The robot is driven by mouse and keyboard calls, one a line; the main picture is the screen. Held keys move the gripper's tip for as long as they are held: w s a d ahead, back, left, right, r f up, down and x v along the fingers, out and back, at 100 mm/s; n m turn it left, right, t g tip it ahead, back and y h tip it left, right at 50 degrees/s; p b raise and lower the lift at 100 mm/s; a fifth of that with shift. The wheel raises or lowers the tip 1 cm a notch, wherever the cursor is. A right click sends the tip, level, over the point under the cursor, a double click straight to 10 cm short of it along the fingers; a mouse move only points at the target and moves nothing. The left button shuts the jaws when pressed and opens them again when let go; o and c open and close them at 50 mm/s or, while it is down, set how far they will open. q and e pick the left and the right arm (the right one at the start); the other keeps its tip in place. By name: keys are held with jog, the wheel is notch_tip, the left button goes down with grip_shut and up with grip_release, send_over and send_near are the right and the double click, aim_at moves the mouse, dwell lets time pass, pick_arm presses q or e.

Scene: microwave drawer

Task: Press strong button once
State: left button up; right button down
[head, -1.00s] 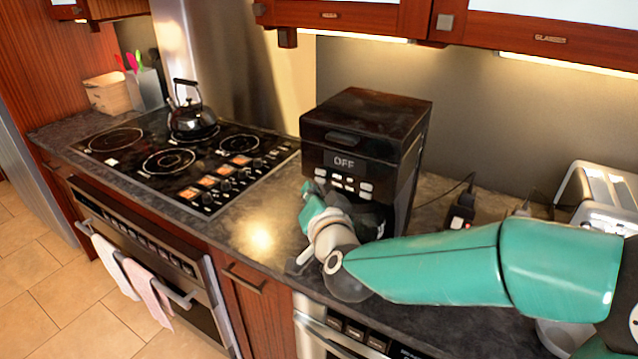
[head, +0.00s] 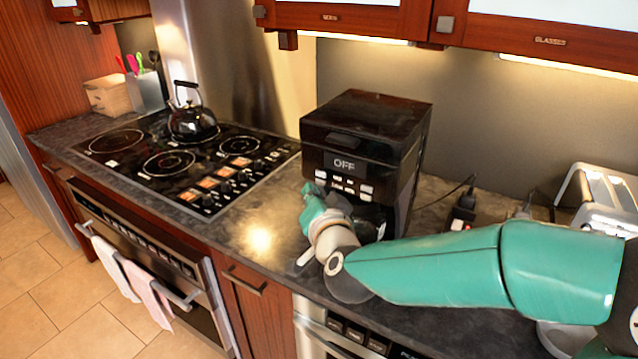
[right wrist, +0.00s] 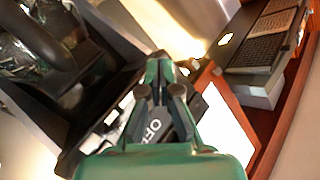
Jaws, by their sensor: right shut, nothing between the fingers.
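The black coffee machine (head: 362,128) stands on the counter, its display (head: 344,163) reading OFF. Rows of small pale buttons (head: 350,188) sit below the display; their labels are too small to read, so I cannot tell which is strong. My right gripper (head: 311,190) is shut and empty, close in front of the left end of the buttons. Contact cannot be told. In the right wrist view, the gripper (right wrist: 163,68) shows with its fingers together, and the OFF display (right wrist: 154,131) lies behind them, partly covered. My left gripper is out of view.
A stove (head: 180,160) with a black kettle (head: 193,122) is to the left. A silver toaster (head: 600,195) and a dark plug block (head: 463,208) are to the right. Wooden cabinets (head: 345,20) hang above. The counter left of the machine (head: 262,232) is clear.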

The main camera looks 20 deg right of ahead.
jog(key=shift+w+d, duration=0.1)
jog(key=shift+d, duration=0.05)
dwell(0.3)
jog(key=shift+w+d, duration=0.15)
jog(key=shift+d, duration=0.1)
jog(key=shift+w+d, duration=0.2)
dwell(0.7)
jog(key=shift+s+a, duration=0.5)
jog(key=shift+a, duration=0.05)
jog(key=shift+a, duration=0.1)
jog(key=s+a, duration=0.1)
jog(key=a, duration=0.1)
jog(key=s+a, duration=0.1)
jog(key=s, duration=0.1)
jog(key=shift+a, duration=0.4)
dwell(0.8)
